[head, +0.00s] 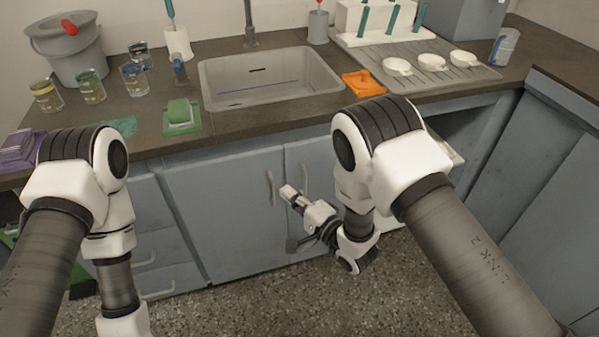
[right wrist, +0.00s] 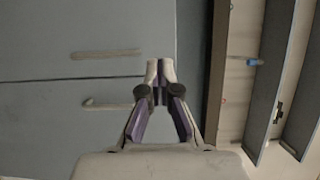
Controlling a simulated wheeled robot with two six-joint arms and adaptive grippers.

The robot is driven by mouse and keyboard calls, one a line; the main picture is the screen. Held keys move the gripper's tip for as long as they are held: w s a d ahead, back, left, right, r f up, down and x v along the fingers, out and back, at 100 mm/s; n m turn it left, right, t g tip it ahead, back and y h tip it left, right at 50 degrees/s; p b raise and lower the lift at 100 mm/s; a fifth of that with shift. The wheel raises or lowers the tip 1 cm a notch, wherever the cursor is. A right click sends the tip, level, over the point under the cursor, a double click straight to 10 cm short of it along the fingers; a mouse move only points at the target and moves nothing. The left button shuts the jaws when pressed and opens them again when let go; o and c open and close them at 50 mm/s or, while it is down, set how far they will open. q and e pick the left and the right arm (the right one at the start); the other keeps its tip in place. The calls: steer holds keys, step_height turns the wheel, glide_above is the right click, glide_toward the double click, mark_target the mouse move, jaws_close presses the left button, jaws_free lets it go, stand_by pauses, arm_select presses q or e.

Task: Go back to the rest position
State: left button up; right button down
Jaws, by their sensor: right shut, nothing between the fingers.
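My right gripper (head: 290,195) hangs low in front of the grey-blue cupboard doors (head: 228,210), below the counter edge. Its fingers point up and to the left, close to the door handles (head: 271,188). In the right wrist view the fingertips (right wrist: 160,68) are together with nothing between them, and the door handles (right wrist: 106,54) lie beyond and to the left. My left arm comes down at the left, and its gripper is out of the frame.
The counter (head: 150,118) holds a sink (head: 270,80), an orange cloth (head: 363,84), a grey bucket (head: 70,50), several jars and white dishes on a draining board (head: 480,72). Cupboards (head: 545,150) flank the right side. Speckled floor (head: 260,290) shows clear below.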

steer(key=s+d+f+m+g+h, duration=0.1)
steer(key=s+d+f+g+h, duration=0.1)
steer(key=s+d+f+h, duration=0.45)
steer(key=s+d+f+m+g+h, duration=0.1)
steer(key=s+d+f+g, duration=0.15)
steer(key=d+f, duration=0.55)
steer(key=s+d+f+n+g+h, duration=0.1)
steer(key=s+d+f+n+g, duration=0.15)
steer(key=s, duration=0.35)
steer(key=s+d+f+n+g+h, duration=0.1)
steer(key=s+d, duration=0.3)
steer(key=s, duration=0.2)
steer(key=s+d+n+g+h, duration=0.1)
steer(key=s+d+n+g, duration=0.1)
steer(key=s+n+g, duration=0.85)
step_height(320, 180, up, 16)
steer(key=s+m+t+p, duration=0.1)
steer(key=t+p, duration=0.3)
steer(key=p, duration=1.2)
steer(key=shift+s+f+m, duration=0.25)
steer(key=shift+s+m, duration=0.15)
steer(key=shift+s, duration=0.25)
